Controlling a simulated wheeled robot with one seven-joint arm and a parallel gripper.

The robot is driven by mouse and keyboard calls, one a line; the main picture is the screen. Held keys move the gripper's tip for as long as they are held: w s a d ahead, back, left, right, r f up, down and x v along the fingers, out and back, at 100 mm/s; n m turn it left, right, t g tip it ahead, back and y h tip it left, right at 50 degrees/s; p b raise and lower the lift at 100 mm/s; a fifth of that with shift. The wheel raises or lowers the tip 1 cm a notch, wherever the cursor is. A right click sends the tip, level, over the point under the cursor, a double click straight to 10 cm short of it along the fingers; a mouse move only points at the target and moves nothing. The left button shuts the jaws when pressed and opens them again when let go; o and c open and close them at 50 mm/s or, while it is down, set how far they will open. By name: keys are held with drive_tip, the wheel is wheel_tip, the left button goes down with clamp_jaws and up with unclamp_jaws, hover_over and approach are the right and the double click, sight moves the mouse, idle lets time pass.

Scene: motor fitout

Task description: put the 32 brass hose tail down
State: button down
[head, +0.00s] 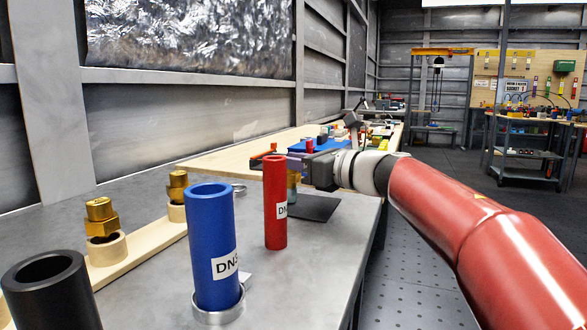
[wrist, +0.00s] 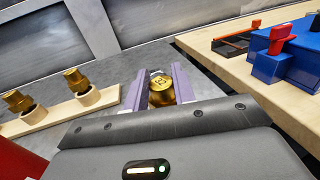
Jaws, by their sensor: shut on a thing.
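A brass hose tail (wrist: 161,88) sits between the two purple-grey fingers of my gripper (wrist: 160,90) in the wrist view, which are shut on it. A marking on its top face is too small to read surely. In the head view my gripper (head: 299,168) is behind the red tube, which hides most of the fingers and the held piece. A dark flat mat (head: 317,208) lies on the grey bench just below and right of the gripper. I cannot tell whether the held piece touches anything beneath it.
Two other brass hose tails (head: 101,217) (head: 178,187) stand in rings on a wooden strip (head: 137,241). A blue tube (head: 213,245) in a metal ring, a red tube (head: 275,205) and a black tube (head: 52,292) stand nearby. A blue vise-like block (wrist: 285,69) is on the wooden bench.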

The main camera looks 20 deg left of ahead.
drive_tip(key=shift+f, duration=0.2)
drive_tip(key=c, duration=1.2)
unclamp_jaws()
drive_tip(key=shift+o, duration=0.2)
drive_tip(key=b+v, duration=0.1)
drive_tip(key=v, duration=1.1)
